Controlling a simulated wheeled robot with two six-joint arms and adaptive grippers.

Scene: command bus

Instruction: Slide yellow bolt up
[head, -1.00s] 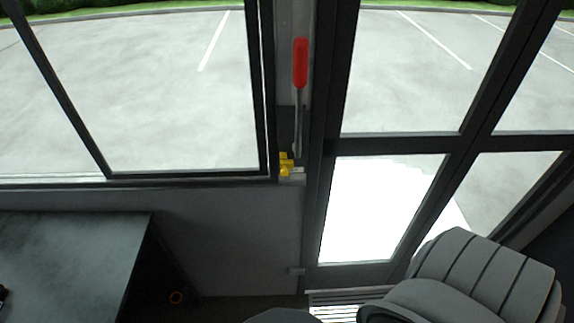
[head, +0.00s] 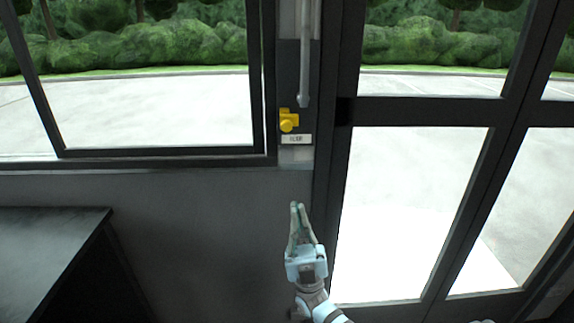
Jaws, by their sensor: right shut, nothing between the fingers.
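The yellow bolt (head: 288,121) is mounted on the post between the window and the door in the head view. A small white label plate (head: 296,139) is just below it. My right gripper (head: 296,207) is below the bolt and the label, apart from both. Its fingers point up and are shut with nothing between them. My left gripper is not in view.
A grey metal lever (head: 304,60) hangs on the post just above the bolt. The glazed door (head: 410,210) is to the right. A dark desk (head: 45,250) stands at lower left. The grey wall panel (head: 210,220) left of my gripper is clear.

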